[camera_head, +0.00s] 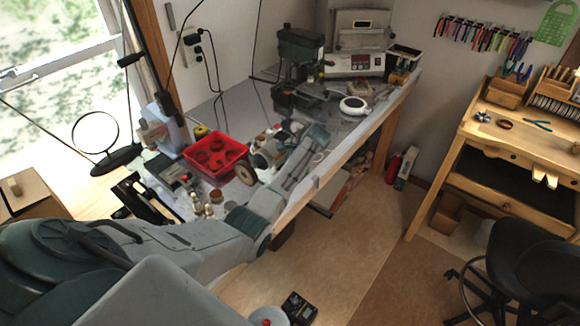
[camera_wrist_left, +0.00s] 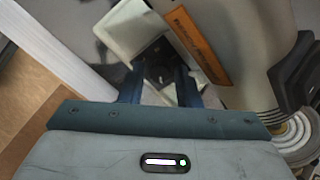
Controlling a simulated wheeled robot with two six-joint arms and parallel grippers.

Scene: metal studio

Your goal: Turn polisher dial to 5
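The polisher (camera_head: 266,158) sits near the front edge of the workbench, partly hidden by my left arm. In the left wrist view its grey body (camera_wrist_left: 245,40) carries an orange label, with a pale housing beside it. A dark dial (camera_wrist_left: 159,74) shows on the pale part, between the fingertips. My left gripper (camera_wrist_left: 160,85) is over the dial with its two fingers apart, one on each side. I cannot tell whether they touch it, and the dial's numbers are not readable. In the head view my left gripper (camera_head: 312,136) is beside the polisher. My right gripper is not in view.
A red tray (camera_head: 213,158) stands left of the polisher, with small bottles nearby. A drill press (camera_head: 300,55) and a round white item (camera_head: 353,105) stand farther back. The bench's front edge (camera_head: 345,158) runs just beside my arm.

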